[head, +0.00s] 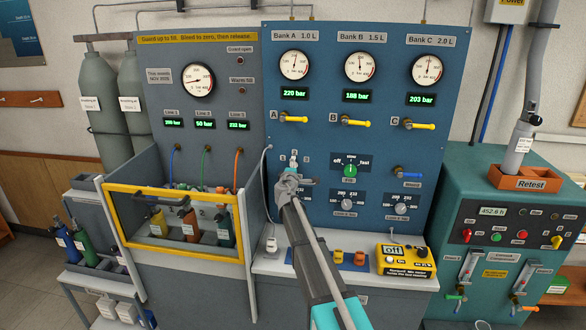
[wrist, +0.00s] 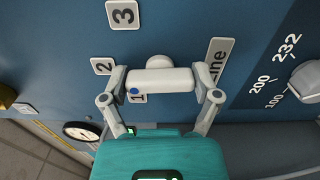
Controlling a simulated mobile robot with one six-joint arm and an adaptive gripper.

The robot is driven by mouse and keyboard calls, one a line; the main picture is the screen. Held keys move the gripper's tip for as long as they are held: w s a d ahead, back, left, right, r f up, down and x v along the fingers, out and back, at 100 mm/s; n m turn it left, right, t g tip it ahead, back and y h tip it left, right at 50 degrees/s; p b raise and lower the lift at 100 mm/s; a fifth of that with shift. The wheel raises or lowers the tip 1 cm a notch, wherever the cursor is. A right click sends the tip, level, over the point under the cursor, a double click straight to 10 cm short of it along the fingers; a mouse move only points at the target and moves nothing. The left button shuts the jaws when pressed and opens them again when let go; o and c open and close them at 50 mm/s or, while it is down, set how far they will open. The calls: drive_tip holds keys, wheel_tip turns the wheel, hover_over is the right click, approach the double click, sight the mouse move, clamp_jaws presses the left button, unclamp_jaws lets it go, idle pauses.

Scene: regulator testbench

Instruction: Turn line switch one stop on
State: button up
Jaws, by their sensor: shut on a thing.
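The line switch is a white bar-shaped handle (wrist: 165,80) on a round white hub, on the blue panel. A blue dot marks its left end in the wrist view. That end lies over part of the label plate 1 (wrist: 138,98); plates 2 (wrist: 103,66) and 3 (wrist: 123,14) show beside and above. My gripper (wrist: 160,88) is shut on the handle, one finger at each end. In the head view my gripper (head: 289,179) is at the switch (head: 293,163), and hides part of it.
A dial marked off, slow and fast (head: 350,170) is just right of the switch, with two regulator knobs (head: 348,204) below. A yellow meter (head: 405,262) and small coloured fittings (head: 338,257) lie on the ledge. A yellow-framed guard (head: 175,192) stands to the left.

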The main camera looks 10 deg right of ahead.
drive_tip(key=shift+m, duration=0.4)
drive_tip(key=o, duration=1)
drive_tip(key=shift+c, duration=0.2)
drive_tip(key=shift+s, duration=0.15)
drive_tip(key=v, duration=1.1)
drive_tip(key=shift+s+a, duration=0.2)
drive_tip(key=shift+s, duration=0.15)
